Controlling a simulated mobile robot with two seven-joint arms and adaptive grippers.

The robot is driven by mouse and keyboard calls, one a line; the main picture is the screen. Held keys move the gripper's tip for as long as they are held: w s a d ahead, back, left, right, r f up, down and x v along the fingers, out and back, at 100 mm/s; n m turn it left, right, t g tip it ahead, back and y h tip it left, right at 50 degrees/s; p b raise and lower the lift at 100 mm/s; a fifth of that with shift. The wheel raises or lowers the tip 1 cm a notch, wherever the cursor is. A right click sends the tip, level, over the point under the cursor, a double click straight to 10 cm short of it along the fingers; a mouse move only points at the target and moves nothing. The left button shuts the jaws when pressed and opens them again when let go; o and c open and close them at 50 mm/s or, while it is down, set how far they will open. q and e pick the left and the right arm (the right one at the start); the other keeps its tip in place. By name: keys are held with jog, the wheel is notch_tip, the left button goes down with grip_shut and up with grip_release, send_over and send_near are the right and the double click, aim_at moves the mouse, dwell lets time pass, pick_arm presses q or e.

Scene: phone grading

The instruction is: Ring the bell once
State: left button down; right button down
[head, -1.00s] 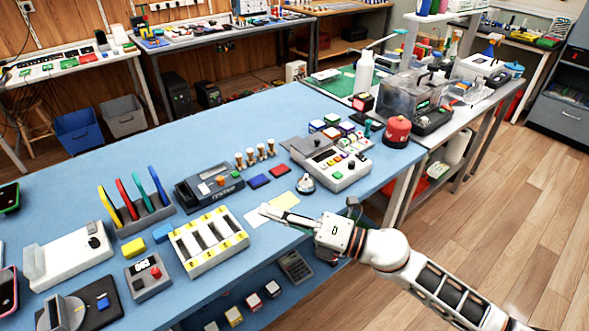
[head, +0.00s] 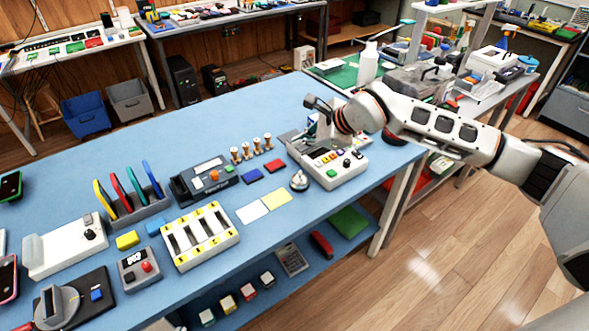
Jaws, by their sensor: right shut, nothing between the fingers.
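The bell (head: 299,181) is a small silver dome with a dark base. It stands upright on the blue table, at the front left corner of a grey button box. My right gripper (head: 323,132) is above the back part of that box, behind and higher than the bell and apart from it. It is shut and empty, pointing downward; its fingertips are hard to make out against the box. My left gripper is not in view.
The grey button box (head: 342,178) with coloured buttons stands right beside the bell. White and yellow cards (head: 277,199) lie to its left. The table's front edge is near the bell.

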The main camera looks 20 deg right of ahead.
aim_at(301, 174)
jog(key=shift+w+d+r, duration=0.2)
jog(key=shift+d, duration=0.1)
jog(key=shift+f, duration=0.1)
jog(key=shift+f+b, duration=2.45)
jog(key=shift+f, duration=1.95)
jog(key=shift+r, duration=0.1)
jog(key=shift+f, duration=0.5)
